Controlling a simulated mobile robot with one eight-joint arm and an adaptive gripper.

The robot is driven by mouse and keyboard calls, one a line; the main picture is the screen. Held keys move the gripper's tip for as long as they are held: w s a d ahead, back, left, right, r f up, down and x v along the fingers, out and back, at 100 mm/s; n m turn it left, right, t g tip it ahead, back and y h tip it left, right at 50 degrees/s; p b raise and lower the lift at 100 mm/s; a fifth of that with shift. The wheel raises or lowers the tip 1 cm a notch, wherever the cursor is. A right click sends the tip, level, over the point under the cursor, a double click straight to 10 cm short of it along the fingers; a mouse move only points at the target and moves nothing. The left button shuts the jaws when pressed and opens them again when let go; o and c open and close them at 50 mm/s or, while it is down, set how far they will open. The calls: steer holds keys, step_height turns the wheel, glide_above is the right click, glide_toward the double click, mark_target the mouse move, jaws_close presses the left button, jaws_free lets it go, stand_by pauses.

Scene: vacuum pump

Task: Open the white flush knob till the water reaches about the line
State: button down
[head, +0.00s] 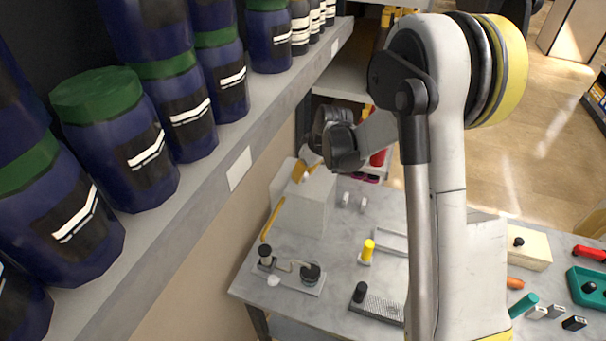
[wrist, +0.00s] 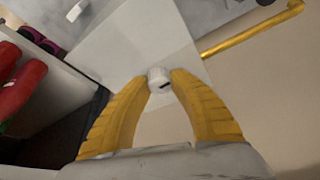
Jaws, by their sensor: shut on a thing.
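The white flush knob (wrist: 159,78) is a small round knob with a dark slot, at the face of a pale box (wrist: 150,40). My gripper (wrist: 159,76) has yellow fingers, shut on the knob from both sides. In the head view the pale box (head: 309,205) stands at the back left of the grey table, and my gripper (head: 304,172) is at its upper part. A yellow pipe (wrist: 250,30) runs beside the box in the wrist view; it also shows in the head view (head: 271,220). I cannot make out any water or line.
A shelf with blue green-lidded jars (head: 115,140) stands close on the left. The grey table (head: 345,225) holds a small stand (head: 290,275), a yellow-topped piece (head: 367,252) and other small items. Red cylinders (wrist: 22,90) are left of the fingers.

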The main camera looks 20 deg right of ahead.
steer(key=shift+f, duration=0.1)
steer(key=n+g+b, duration=0.1)
steer(key=n+b, duration=0.1)
steer(key=shift+n+y, duration=0.4)
steer(key=shift+n+g+y+b, duration=0.3)
steer(key=shift+n+g+b, duration=0.25)
steer(key=shift+n, duration=1.05)
steer(key=c, duration=1.1)
jaws_free()
steer(key=v, duration=1.2)
